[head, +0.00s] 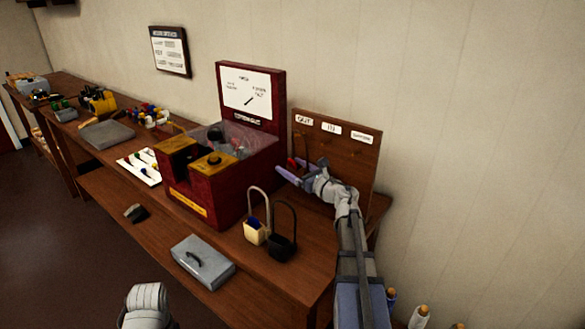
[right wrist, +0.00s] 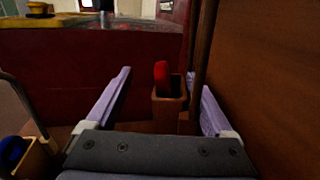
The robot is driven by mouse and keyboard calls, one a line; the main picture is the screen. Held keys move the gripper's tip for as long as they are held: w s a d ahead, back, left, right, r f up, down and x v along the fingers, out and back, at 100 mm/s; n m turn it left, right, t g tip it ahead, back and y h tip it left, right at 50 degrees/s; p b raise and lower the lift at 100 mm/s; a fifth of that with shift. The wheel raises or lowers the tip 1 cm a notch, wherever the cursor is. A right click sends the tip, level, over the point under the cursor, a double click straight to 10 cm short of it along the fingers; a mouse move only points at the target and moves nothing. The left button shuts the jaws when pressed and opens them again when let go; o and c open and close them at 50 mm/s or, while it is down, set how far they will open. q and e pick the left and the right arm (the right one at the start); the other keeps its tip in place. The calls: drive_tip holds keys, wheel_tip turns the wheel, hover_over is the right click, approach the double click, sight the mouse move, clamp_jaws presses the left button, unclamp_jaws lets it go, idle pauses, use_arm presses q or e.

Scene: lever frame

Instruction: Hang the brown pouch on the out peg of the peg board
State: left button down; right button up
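The brown pouch (right wrist: 168,112) has a red item sticking out of its top. In the right wrist view it stands between the spread lilac fingers of my right gripper (right wrist: 160,78), nearer the right finger. A brown upright strip, perhaps its strap, rises beside it. In the head view, my right gripper (head: 289,167) is low in front of the peg board (head: 362,170), at its left side. The red item (head: 293,162) shows there, but the pouch is mostly hidden. The OUT label (head: 304,119) is at the board's upper left. My left gripper is out of frame.
A cream pouch (head: 254,233) with a blue item and a black pouch (head: 283,247) stand on the bench, handles up. The dark red cabinet (head: 228,196) stands close left of my right gripper. A grey lidded box (head: 202,265) lies at the bench front.

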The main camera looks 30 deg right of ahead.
drive_tip(key=shift+s+d, duration=0.25)
drive_tip(key=shift+s, duration=1.05)
drive_tip(key=shift+s+d, duration=0.25)
drive_tip(key=shift+s, duration=1)
drive_tip(key=shift+s+d, duration=0.25)
drive_tip(key=shift+s, duration=1.05)
drive_tip(key=shift+f, duration=0.1)
